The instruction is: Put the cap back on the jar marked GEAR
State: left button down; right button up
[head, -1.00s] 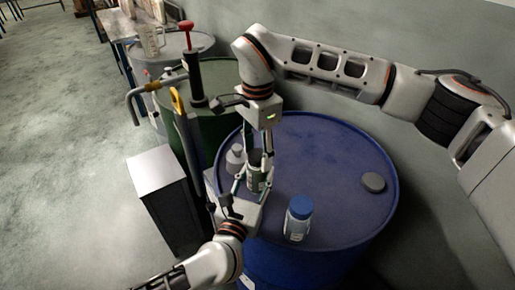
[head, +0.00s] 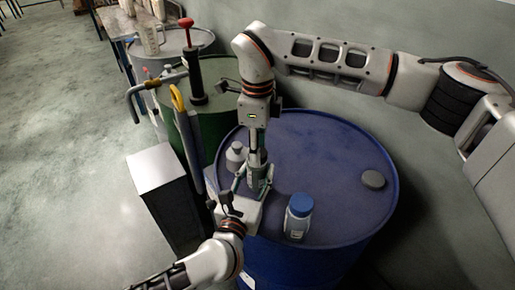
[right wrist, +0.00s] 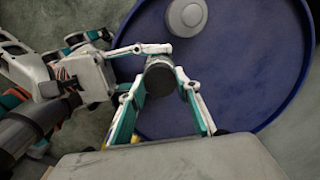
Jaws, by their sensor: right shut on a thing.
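A small jar with a green label (head: 257,182) is upright above the near left part of the blue drum; its lettering is too small to read. My left gripper (head: 250,190) is around the jar's body from the near side and looks shut on it. My right gripper (head: 257,158) points down from above, its fingers at the jar's top. In the right wrist view, my right gripper (right wrist: 160,85) has a dark round cap (right wrist: 158,78) between its fingertips. Whether the cap is seated on the jar's rim is hidden.
A green drum with a red-handled pump (head: 193,75) and a grey box (head: 157,170) stand left.

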jog(key=m, duration=2.1)
jog(key=shift+m, duration=0.4)
jog(key=o, duration=1.3)
notch_tip(320, 180, up, 12)
jog(key=shift+f, duration=0.1)
